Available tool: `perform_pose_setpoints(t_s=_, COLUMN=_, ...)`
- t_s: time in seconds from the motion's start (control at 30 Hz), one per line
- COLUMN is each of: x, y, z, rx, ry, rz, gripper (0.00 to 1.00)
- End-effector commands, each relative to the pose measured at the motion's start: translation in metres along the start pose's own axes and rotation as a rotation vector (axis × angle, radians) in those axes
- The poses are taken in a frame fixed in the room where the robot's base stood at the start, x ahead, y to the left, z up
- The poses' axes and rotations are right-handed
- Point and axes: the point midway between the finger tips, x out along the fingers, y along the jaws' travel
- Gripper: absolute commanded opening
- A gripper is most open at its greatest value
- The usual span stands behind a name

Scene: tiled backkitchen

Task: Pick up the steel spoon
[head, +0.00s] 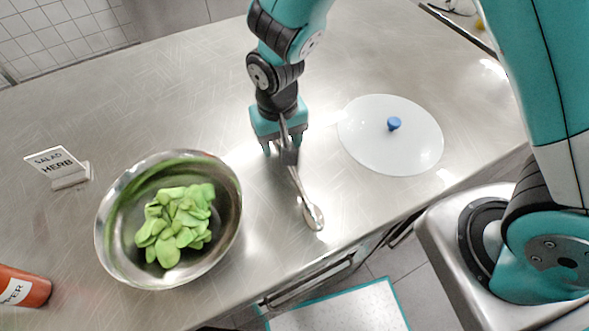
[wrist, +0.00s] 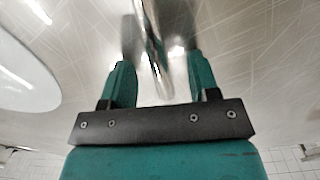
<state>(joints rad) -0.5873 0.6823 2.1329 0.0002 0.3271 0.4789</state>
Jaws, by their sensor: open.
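The steel spoon (head: 312,214) lies on the steel counter right of the salad bowl, its bowl end toward the front edge. Its handle runs up under my gripper (head: 285,150), which is over the handle and hides part of it. In the wrist view the spoon (wrist: 152,50) passes between the two teal fingers of my gripper (wrist: 159,75). The fingers are apart, one on each side of the handle. I cannot tell whether either finger touches it.
A steel bowl (head: 107,240) with green leaves (head: 178,222) stands left. A white lid (head: 380,152) with a blue knob lies right. A small sign (head: 57,163) and a red bottle (head: 22,288) are far left. The counter (head: 180,95) behind is clear.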

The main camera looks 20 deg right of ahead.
Motion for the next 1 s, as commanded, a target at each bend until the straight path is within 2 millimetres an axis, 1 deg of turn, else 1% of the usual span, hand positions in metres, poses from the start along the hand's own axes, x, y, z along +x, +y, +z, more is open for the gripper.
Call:
perform_pose_setpoints(t_s=0.5, x=0.0031, y=-0.0001, z=-0.0001, rx=0.000, ry=0.000, rz=0.000, gripper=0.55)
perform_pose_setpoints(t_s=0.53, x=0.0028, y=-0.0001, z=-0.0001, rx=0.000, ry=0.000, rz=0.000, gripper=0.51)
perform_pose_setpoints(t_s=0.57, x=0.0026, y=-0.0001, z=-0.0001, rx=0.000, ry=0.000, rz=0.000, gripper=0.44)
perform_pose_setpoints(t_s=0.6, x=0.0026, y=-0.0001, z=-0.0001, rx=0.000, ry=0.000, rz=0.000, gripper=0.35)
perform_pose_setpoints(t_s=0.67, x=0.0025, y=-0.0001, z=-0.0001, rx=0.000, ry=0.000, rz=0.000, gripper=0.21)
perform_pose_setpoints(t_s=0.7, x=0.0025, y=-0.0001, z=-0.0001, rx=0.000, ry=0.000, rz=0.000, gripper=0.12)
perform_pose_setpoints(t_s=0.73, x=0.0025, y=-0.0001, z=-0.0001, rx=0.000, ry=0.000, rz=0.000, gripper=0.05)
perform_pose_setpoints(t_s=0.77, x=0.0025, y=-0.0001, z=-0.0001, rx=0.000, ry=0.000, rz=0.000, gripper=0.01)
perform_pose_setpoints(t_s=1.0, x=0.0020, y=-0.0002, z=-0.0001, rx=0.000, ry=0.000, rz=0.000, gripper=0.01)
